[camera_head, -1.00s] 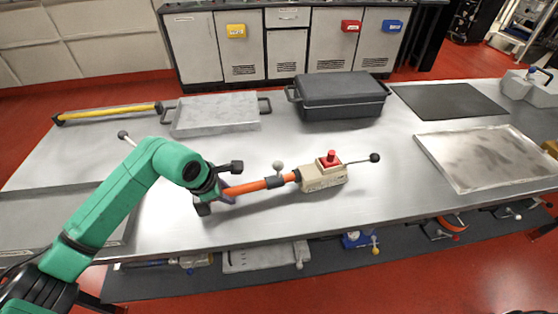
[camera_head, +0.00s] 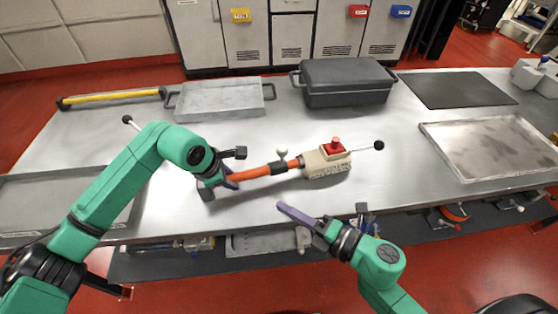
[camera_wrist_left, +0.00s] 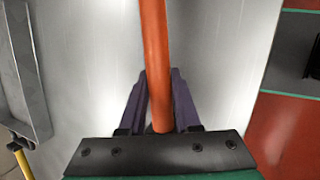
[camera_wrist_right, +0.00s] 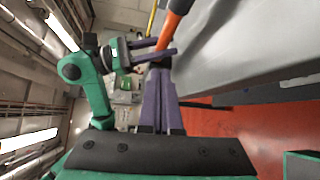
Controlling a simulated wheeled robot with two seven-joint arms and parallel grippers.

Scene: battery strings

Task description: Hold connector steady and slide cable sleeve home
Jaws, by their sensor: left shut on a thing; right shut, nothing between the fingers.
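A beige connector block (camera_head: 322,165) with a red top (camera_head: 335,148) sits on the metal table. An orange cable (camera_head: 252,174) runs from its left side, with a dark sleeve or collar (camera_head: 279,168) around it just beside the block. My left gripper (camera_head: 231,180) is shut on the orange cable near its left end; the left wrist view shows the cable (camera_wrist_left: 154,50) between the purple fingers. My right gripper (camera_head: 284,208) is shut and empty, apart from the cable, at the front edge of the table. The connector is not clear in either wrist view.
A grey-knobbed lever (camera_head: 282,154) stands by the collar, and a black-knobbed lever (camera_head: 378,146) sticks out right of the block. A dark lidded case (camera_head: 345,82) and a grey tray (camera_head: 222,98) stand behind. A shallow tray (camera_head: 490,148) lies right. The table between is clear.

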